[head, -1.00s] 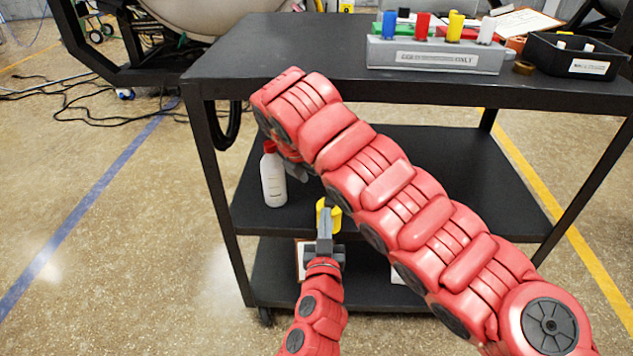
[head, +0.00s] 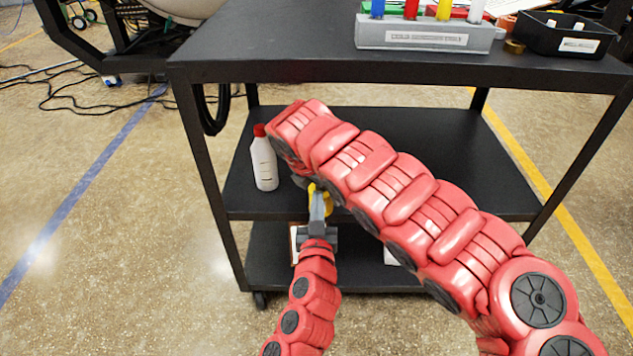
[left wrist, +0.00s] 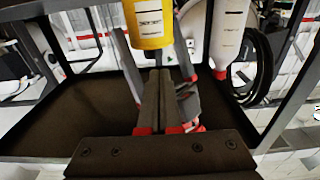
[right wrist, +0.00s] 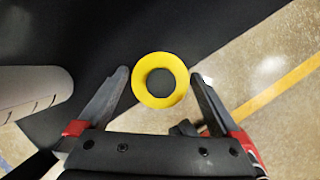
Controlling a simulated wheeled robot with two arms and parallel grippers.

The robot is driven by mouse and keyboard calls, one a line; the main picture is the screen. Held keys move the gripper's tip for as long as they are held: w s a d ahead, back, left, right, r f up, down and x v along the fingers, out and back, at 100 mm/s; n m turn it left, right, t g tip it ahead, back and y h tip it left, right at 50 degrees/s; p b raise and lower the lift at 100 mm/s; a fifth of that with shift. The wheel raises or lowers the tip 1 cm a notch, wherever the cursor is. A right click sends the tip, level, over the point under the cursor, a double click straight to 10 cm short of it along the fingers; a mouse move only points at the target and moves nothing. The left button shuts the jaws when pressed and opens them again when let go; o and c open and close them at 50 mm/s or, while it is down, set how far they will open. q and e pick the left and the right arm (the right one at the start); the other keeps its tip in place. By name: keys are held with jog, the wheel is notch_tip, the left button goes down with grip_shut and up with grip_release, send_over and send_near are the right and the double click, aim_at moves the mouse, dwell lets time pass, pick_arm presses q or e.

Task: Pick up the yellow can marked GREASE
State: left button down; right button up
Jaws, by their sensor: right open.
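The yellow can (head: 325,196) stands on the cart's middle shelf, partly hidden by my grippers in the head view. Its labelled side (left wrist: 150,25) shows upside down in the left wrist view; the print is too blurred to read. In the right wrist view, the can's yellow ring-shaped top (right wrist: 160,80) lies between the open fingers of my right gripper (right wrist: 159,75), with a gap on each side. My right gripper points down from above and is mostly hidden by its arm in the head view. My left gripper (head: 318,200) is shut and empty, just in front of the can.
A white bottle with a red cap (head: 263,160) stands left of the can, close to the right gripper. The cart's top shelf (head: 280,50) overhangs behind, bearing a grey marker holder (head: 425,36) and a black bin (head: 560,40). The middle shelf's right side (head: 470,150) is clear.

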jog(key=shift+w+d+f, duration=0.1)
jog(key=shift+f, duration=0.2)
grip_shut()
pick_arm(q)
jog(key=shift+r, duration=0.65)
jog(key=s, duration=1.2)
jog(key=shift+f, duration=0.35)
